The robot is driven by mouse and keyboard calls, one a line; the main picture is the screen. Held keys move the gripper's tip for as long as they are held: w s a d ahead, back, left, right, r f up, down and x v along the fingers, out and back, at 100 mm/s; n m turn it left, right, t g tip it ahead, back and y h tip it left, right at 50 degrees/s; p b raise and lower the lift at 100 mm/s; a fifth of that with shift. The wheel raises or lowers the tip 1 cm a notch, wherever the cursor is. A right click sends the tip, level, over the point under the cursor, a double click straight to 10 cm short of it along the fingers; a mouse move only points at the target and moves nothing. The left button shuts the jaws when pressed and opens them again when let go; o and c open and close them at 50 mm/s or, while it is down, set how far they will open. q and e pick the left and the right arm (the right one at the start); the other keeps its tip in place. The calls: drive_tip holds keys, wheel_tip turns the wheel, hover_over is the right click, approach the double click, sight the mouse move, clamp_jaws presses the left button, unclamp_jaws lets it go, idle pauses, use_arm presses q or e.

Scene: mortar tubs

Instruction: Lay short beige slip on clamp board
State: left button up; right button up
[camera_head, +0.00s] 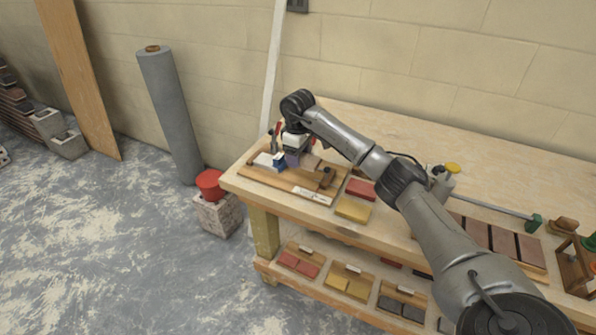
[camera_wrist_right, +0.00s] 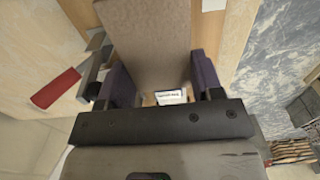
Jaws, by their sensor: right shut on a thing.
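The clamp board (camera_head: 262,178) is a wooden board on the left end of the workbench, with a clamp and a red handle (camera_head: 277,129) at its back left and a white label on its front edge. My right gripper (camera_head: 293,160) is over the board. In the wrist view its purple-padded fingers (camera_wrist_right: 155,88) are shut on the short beige slip (camera_wrist_right: 145,38), which looks brownish there. In the head view the gripper mostly hides the slip. I cannot tell whether the slip touches the board. My left gripper is in neither view.
A red slip (camera_head: 361,189) and a yellow slip (camera_head: 353,209) lie right of the board. Several brown slips (camera_head: 504,243) lie farther right. The lower shelf holds trays of slips.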

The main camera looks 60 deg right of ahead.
sight(298, 174)
drive_tip(key=shift+f+b, duration=0.8)
drive_tip(key=shift+f, duration=1.75)
drive_tip(key=shift+f, duration=0.1)
drive_tip(key=o, duration=0.8)
drive_tip(key=shift+c, duration=0.2)
wheel_tip(298, 174, up, 11)
drive_tip(key=p, duration=0.3)
drive_tip(key=shift+r+p, duration=0.4)
drive_tip(key=shift+r, duration=0.25)
